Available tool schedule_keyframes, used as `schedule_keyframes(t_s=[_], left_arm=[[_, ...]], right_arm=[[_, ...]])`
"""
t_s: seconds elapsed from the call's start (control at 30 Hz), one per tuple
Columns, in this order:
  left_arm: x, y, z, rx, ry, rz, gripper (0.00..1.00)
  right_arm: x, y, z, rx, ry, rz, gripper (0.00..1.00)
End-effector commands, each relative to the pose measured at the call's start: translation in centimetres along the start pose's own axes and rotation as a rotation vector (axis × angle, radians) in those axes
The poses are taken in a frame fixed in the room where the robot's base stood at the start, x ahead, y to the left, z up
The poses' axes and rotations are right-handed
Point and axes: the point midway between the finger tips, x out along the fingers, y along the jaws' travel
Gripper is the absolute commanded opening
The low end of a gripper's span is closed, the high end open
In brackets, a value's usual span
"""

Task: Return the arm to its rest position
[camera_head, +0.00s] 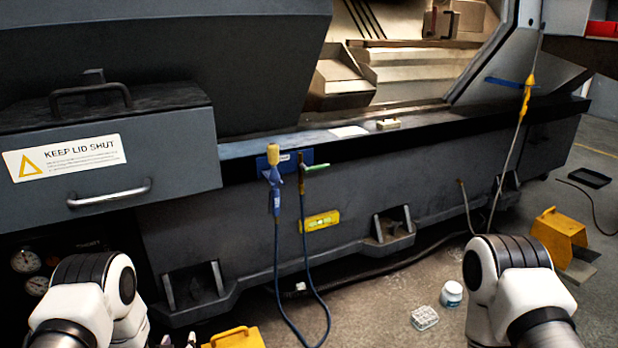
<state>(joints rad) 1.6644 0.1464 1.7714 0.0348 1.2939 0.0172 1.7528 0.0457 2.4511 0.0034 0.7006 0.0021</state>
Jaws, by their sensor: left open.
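My left arm (100,290) comes in at the lower left, bent, with its white and black joints in front of the machine's base. Only the tips of my left gripper (178,341) show at the bottom edge; they are apart, with nothing seen between them. The rest of that gripper is cut off by the frame. My right arm (515,285) shows at the lower right as white and black joints. Its gripper is out of the picture.
A grey lathe (350,190) fills the back, its front opening uncovered. Blue hoses (277,250) hang down its front to the floor. A yellow pedal box (558,235), a white jar (451,293) and a small clear tray (424,318) stand on the floor. Another yellow object (235,338) is at the bottom.

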Motion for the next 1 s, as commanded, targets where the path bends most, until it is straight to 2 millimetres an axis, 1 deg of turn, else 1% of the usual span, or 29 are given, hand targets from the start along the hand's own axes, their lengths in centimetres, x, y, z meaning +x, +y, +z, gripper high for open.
schedule_keyframes(t_s=[0.03, 0.13, 0.2, 0.27, 0.37, 0.47, 0.5, 0.57, 0.6, 0.67, 0.7, 0.77, 0.8, 0.87, 0.9, 0.97, 1.0], left_arm=[[-0.4, 0.4, -1.6, 0.002, 0.005, 0.005, 0.55], [-1.6, 1.0, -2.5, 0.006, -0.014, 0.015, 0.55], [-3.1, 1.5, -2.6, 0.012, -0.052, 0.024, 0.55], [-4.7, 1.9, -2.3, 0.018, -0.103, 0.033, 0.55], [-7.8, 2.5, -1.1, 0.031, -0.214, 0.045, 0.55], [-11.4, 2.8, 0.5, 0.047, -0.343, 0.056, 0.55], [-13.0, 2.9, 1.2, 0.054, -0.4, 0.06, 0.55], [-15.4, 3.0, 2.2, 0.064, -0.485, 0.064, 0.55], [-17.2, 2.9, 2.9, 0.072, -0.545, 0.067, 0.55], [-20.1, 2.9, 4.0, 0.084, -0.641, 0.071, 0.55], [-22.1, 2.8, 4.6, 0.092, -0.706, 0.073, 0.55], [-25.2, 2.5, 5.7, 0.104, -0.803, 0.075, 0.55], [-27.2, 2.3, 6.4, 0.112, -0.868, 0.076, 0.55], [-30.1, 2.0, 7.4, 0.122, -0.962, 0.076, 0.55], [-31.9, 1.8, 8.1, 0.128, -1.023, 0.075, 0.55], [-34.7, 1.4, 8.8, 0.135, -1.117, 0.072, 0.55], [-36.4, 1.2, 9.2, 0.14, -1.184, 0.071, 0.55]], right_arm=[[-1.3, 0.0, -0.2, -0.001, 0.005, 0.0, 0.56], [-2.5, 0.0, -0.2, -0.001, 0.004, 0.0, 0.56], [-3.6, -0.1, -0.1, -0.002, 0.003, 0.0, 0.56], [-4.5, -0.1, -0.1, -0.002, 0.002, 0.0, 0.56], [-5.7, -0.1, -0.1, -0.004, 0.001, 0.0, 0.56], [-6.8, -0.1, 0.0, -0.005, 0.0, 0.0, 0.56], [-7.2, -0.1, 0.0, -0.005, 0.0, 0.0, 0.56], [-7.8, -0.1, 0.0, -0.006, -0.001, 0.0, 0.56], [-8.2, -0.1, 0.0, -0.006, -0.001, 0.0, 0.56], [-8.6, -0.1, 0.0, -0.007, -0.001, 0.0, 0.56], [-8.9, -0.1, 0.1, -0.008, -0.002, 0.0, 0.56], [-9.2, -0.1, 0.1, -0.008, -0.002, -0.001, 0.56], [-9.2, -0.1, 0.1, -0.009, -0.002, -0.001, 0.56], [-9.2, -0.2, 0.1, -0.009, -0.002, -0.001, 0.56], [-9.1, -0.2, 0.1, -0.01, -0.002, -0.001, 0.56], [-9.0, -0.2, 0.1, -0.01, -0.003, -0.001, 0.56], [-9.0, -0.2, 0.1, -0.01, -0.003, -0.001, 0.56]])
